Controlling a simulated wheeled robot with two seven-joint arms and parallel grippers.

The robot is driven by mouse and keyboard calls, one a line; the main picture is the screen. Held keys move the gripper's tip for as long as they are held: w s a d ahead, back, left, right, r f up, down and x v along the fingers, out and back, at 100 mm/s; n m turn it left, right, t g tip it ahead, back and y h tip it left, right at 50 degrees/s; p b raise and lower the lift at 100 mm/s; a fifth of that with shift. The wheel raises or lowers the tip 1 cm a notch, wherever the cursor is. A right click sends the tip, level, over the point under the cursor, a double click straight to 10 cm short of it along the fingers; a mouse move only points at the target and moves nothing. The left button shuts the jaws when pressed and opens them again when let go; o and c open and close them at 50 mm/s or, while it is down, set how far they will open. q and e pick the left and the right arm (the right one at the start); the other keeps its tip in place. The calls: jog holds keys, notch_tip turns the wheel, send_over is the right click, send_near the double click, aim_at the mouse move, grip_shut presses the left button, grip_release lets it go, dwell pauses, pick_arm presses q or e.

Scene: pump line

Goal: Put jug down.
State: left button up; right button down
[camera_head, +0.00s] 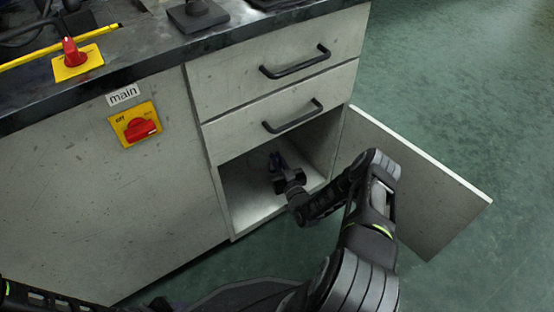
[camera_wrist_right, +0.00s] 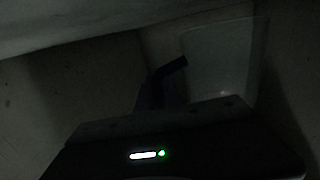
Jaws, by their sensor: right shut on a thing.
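My right gripper (camera_head: 277,163) reaches into the open cupboard compartment (camera_head: 240,200) under the two drawers. In the right wrist view, which is very dark, a pale translucent vessel that looks like the jug (camera_wrist_right: 225,62) stands beyond the gripper body. A dark bent piece (camera_wrist_right: 166,72) lies at its left side; I cannot tell whether it is a finger or the handle. The right gripper is shut on the jug. The jug cannot be made out in the head view, and its base is hidden in the wrist view. My left gripper is out of view.
The cupboard door (camera_head: 420,185) stands wide open to the right of my right arm. Two closed drawers with black handles (camera_head: 295,62) are above the compartment. A red and yellow main switch (camera_head: 137,125) is on the front panel. The compartment floor's front looks bare.

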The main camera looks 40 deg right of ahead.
jog(key=shift+f+b, duration=0.35)
jog(key=shift+f, duration=0.05)
jog(key=shift+r, duration=0.1)
jog(key=c, duration=1.5)
grip_release()
jog(key=shift+r, duration=0.1)
jog(key=shift+r+p, duration=0.6)
jog(key=shift+p, duration=0.15)
jog(key=shift+s, duration=0.3)
jog(key=p+v, duration=0.4)
jog(key=v, duration=0.7)
jog(key=shift+s+a+f, duration=0.15)
